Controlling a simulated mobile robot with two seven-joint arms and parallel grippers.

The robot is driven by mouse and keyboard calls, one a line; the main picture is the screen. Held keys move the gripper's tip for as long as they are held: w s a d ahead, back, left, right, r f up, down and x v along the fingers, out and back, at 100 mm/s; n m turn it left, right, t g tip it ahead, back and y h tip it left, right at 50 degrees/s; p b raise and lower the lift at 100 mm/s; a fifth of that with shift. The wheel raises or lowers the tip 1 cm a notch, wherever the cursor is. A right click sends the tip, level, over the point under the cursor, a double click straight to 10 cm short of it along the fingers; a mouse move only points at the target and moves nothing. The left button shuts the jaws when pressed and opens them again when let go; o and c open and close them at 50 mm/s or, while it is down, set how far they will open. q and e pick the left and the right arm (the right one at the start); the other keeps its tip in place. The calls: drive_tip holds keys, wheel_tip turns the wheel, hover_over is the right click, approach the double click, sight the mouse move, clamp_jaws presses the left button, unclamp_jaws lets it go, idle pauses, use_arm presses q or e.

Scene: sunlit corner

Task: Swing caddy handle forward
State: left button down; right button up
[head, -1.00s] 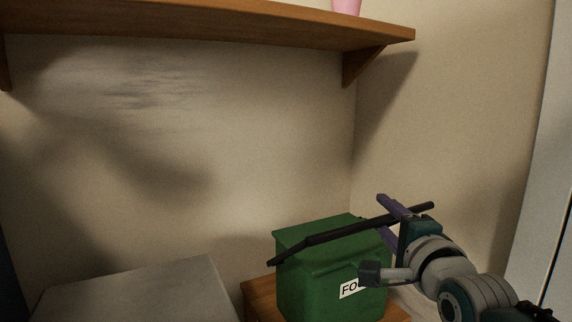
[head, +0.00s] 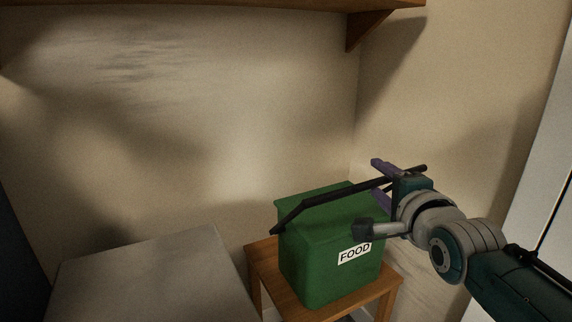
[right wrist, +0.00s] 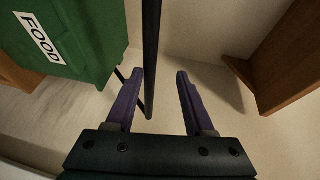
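A green caddy (head: 325,255) with a white FOOD label (head: 354,253) stands on a small wooden stool or table. Its thin black handle (head: 345,193) slants above the lid, from low at the left up to the right. My right gripper (head: 374,177) is at the caddy's upper right, its purple fingers either side of the handle. In the right wrist view the fingers (right wrist: 159,72) are apart, and the handle (right wrist: 151,45) runs between them, nearer the left one. I cannot tell whether it touches a finger. The caddy's side (right wrist: 85,35) is at upper left there. My left gripper is not in view.
The wooden stool (head: 262,262) holds the caddy near the wall corner. A pale grey box-like surface (head: 150,280) is at lower left. A wooden shelf (head: 220,4) runs along the wall above. A white panel (head: 535,200) stands at the right.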

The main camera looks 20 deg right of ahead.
sight(340, 196)
drive_tip(key=shift+p+v, duration=0.55)
drive_tip(key=shift+v, duration=0.4)
drive_tip(key=shift+f, duration=0.1)
drive_tip(key=s+a+f, duration=0.1)
drive_tip(key=a+f, duration=0.1)
drive_tip(key=a, duration=0.6)
drive_tip(key=shift+b, duration=0.3)
drive_tip(key=shift+f, duration=0.15)
drive_tip(key=shift+c, duration=0.3)
